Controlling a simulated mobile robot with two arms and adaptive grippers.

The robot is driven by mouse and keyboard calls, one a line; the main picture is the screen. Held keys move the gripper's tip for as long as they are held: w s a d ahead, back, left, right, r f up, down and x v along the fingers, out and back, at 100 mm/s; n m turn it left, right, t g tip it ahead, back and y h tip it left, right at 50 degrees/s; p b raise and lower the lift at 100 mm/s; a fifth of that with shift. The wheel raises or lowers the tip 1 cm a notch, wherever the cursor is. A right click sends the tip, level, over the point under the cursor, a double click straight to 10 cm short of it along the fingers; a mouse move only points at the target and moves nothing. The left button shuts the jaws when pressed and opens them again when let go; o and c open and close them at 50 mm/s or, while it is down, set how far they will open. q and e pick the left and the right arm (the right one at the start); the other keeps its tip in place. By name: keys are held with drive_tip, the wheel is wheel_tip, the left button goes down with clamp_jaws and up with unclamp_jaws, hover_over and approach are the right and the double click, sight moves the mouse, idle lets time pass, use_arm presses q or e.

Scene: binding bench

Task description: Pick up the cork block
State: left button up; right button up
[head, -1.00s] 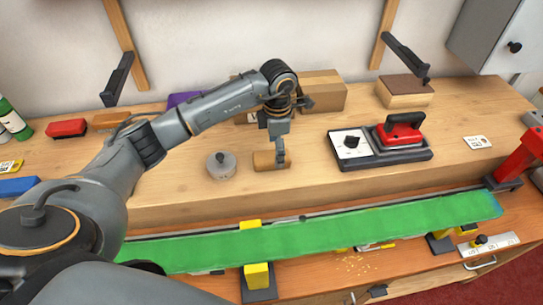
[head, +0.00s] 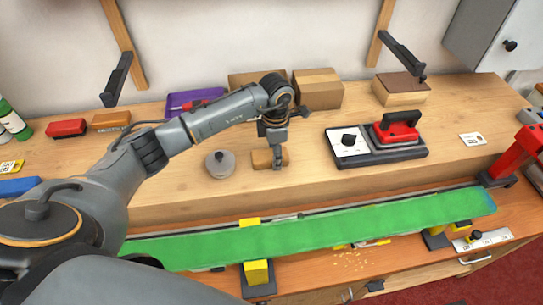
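The cork block (head: 261,159) is a small tan-brown block lying on the raised wooden shelf of the bench, near its front edge, just right of a grey round weight. My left gripper (head: 278,161) points straight down at the right part of the block. One finger shows in front of the block's near face; the other finger is hidden, so I cannot tell whether the fingers press on it. The block rests on the wood. My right gripper is not in view.
The grey knobbed weight (head: 220,163) stands close left of the block. Cardboard boxes (head: 318,90) stand behind. A long green strip (head: 320,231) lies below the front edge.

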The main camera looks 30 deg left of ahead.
use_arm(q)
drive_tip(key=shift+r+b, duration=0.5)
drive_tip(key=shift+b, duration=0.1)
drive_tip(key=s+d+r+b, duration=0.2)
drive_tip(key=s+r, duration=0.4)
drive_tip(key=s+d+r+b, duration=0.2)
drive_tip(key=s+r+b, duration=0.1)
drive_tip(key=s+r, duration=0.3)
drive_tip(key=shift+s+d, duration=0.4)
drive_tip(key=shift+s, duration=0.25)
drive_tip(key=o, duration=0.5)
drive_tip(key=c, duration=0.4)
drive_tip(key=shift+o, duration=0.2)
